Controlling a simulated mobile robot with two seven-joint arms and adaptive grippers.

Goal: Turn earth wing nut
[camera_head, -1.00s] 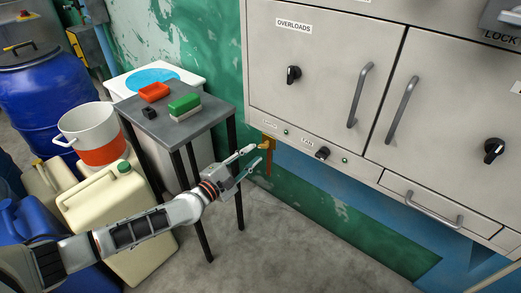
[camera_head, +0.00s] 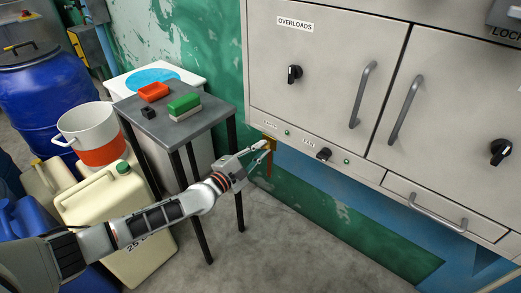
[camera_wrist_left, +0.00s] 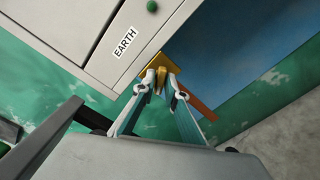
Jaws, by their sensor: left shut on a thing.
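The earth wing nut (camera_wrist_left: 160,80) is a small brass piece on a brass plate (camera_wrist_left: 153,66) at the lower left corner of the grey cabinet, beside the EARTH label (camera_wrist_left: 125,43). My left gripper (camera_wrist_left: 160,84) has a fingertip on each side of the wing nut and is shut on it. In the head view the left gripper (camera_head: 264,148) reaches the cabinet's lower corner, and its fingers largely hide the nut. A copper-coloured strip (camera_head: 268,168) hangs below the plate. My right gripper is not in view.
The grey cabinet (camera_head: 320,110) has black knobs, handles and small green lamps. A small table (camera_head: 180,132) with red, green and black items stands left of the gripper. Cans and a blue drum (camera_head: 42,98) crowd the left side.

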